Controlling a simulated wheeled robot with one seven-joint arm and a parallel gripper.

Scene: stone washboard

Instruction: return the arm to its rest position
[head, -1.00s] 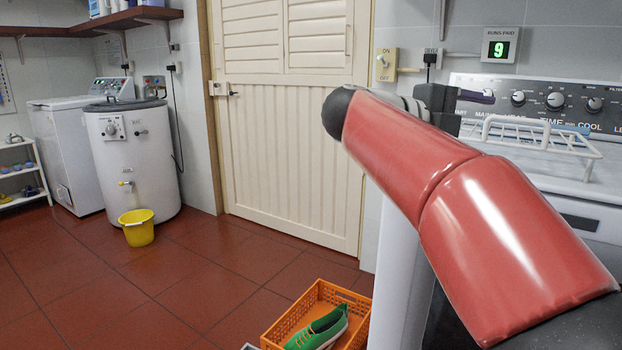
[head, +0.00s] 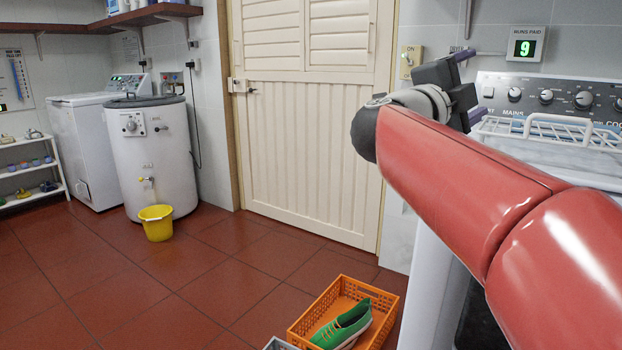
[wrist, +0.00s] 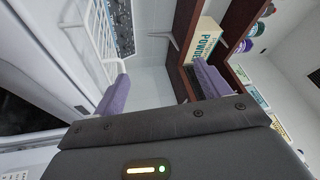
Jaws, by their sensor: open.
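My red arm reaches across the right side of the head view, and its dark wrist end is raised in front of the wall by the control panel. My gripper (head: 474,88) shows there as a dark body with purple fingers. In the wrist view my gripper (wrist: 155,88) has its two purple fingers spread wide apart with nothing between them. It is open and empty, and touches nothing that I can see.
A dryer-like machine with a control panel (head: 545,95) and a white wire rack (head: 560,132) stands close under my arm at right. An orange crate (head: 300,330) holding a green shoe (head: 342,326) is on the floor. A yellow bucket (head: 156,224) stands by the white boiler (head: 155,165). The red floor at left is clear.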

